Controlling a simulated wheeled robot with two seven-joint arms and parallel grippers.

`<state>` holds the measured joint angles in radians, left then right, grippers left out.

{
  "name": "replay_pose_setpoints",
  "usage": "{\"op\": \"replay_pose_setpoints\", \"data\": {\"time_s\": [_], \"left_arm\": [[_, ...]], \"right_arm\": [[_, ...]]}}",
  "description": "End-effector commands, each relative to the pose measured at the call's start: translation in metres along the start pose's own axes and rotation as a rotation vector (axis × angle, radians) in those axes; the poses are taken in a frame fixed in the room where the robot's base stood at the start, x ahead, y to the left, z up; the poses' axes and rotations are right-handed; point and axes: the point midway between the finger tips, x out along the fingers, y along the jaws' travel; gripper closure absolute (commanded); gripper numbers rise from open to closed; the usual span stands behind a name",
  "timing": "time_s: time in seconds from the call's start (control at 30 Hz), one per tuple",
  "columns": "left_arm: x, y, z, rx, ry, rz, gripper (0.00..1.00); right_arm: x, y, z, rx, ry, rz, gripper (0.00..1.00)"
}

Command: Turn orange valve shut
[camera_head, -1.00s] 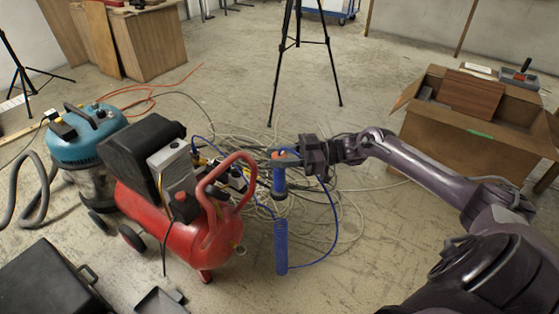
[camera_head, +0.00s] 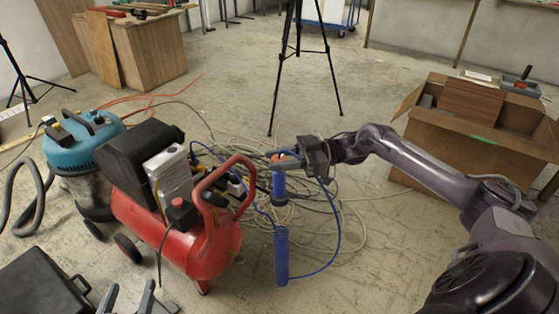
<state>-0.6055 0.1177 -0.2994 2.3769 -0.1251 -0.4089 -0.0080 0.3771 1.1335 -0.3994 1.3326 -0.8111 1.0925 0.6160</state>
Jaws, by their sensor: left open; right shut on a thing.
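The orange valve (camera_head: 279,157) shows as a small orange part at the top of a blue cylinder (camera_head: 279,184), right of the red compressor. My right gripper (camera_head: 284,162) reaches it from the right, and its grey fingers are shut on the orange valve, hiding part of it. The blue cylinder hangs upright below the fingers, with a blue coiled hose (camera_head: 281,254) beneath it. My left gripper (camera_head: 130,301) shows only its grey fingertips at the bottom edge. They are apart, with nothing between them.
The red compressor (camera_head: 205,245) stands left of my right gripper, with a teal vacuum (camera_head: 80,145) beyond. A black case (camera_head: 42,285) lies at lower left. Tangled cables (camera_head: 310,225) cover the middle floor. A tripod (camera_head: 299,50) stands behind; a cardboard box (camera_head: 450,155) stands at right.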

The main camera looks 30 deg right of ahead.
Motion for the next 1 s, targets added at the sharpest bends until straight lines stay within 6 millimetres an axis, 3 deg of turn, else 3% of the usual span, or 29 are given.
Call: {"op": "replay_pose_setpoints", "data": {"time_s": [0.4,0.43,0.6,0.87,1.0], "left_arm": [[0.0,0.0,-0.004,0.0,0.017,0.0,0.49],[0.0,0.0,-0.004,0.0,0.017,0.0,0.49],[0.0,0.0,-0.004,0.0,0.017,0.0,0.49],[0.0,0.0,-0.004,0.0,0.016,0.0,0.49],[0.0,0.0,-0.004,0.0,0.016,0.0,0.49]], "right_arm": [[0.0,0.0,0.001,0.002,0.0,-0.002,0.9],[0.0,0.0,0.001,0.002,0.0,-0.002,0.66],[0.0,0.0,0.001,0.001,0.0,-0.001,0.46],[-0.001,0.0,0.0,0.0,0.0,-0.001,0.46],[-0.013,0.001,0.001,0.001,-0.002,0.001,0.46]]}}
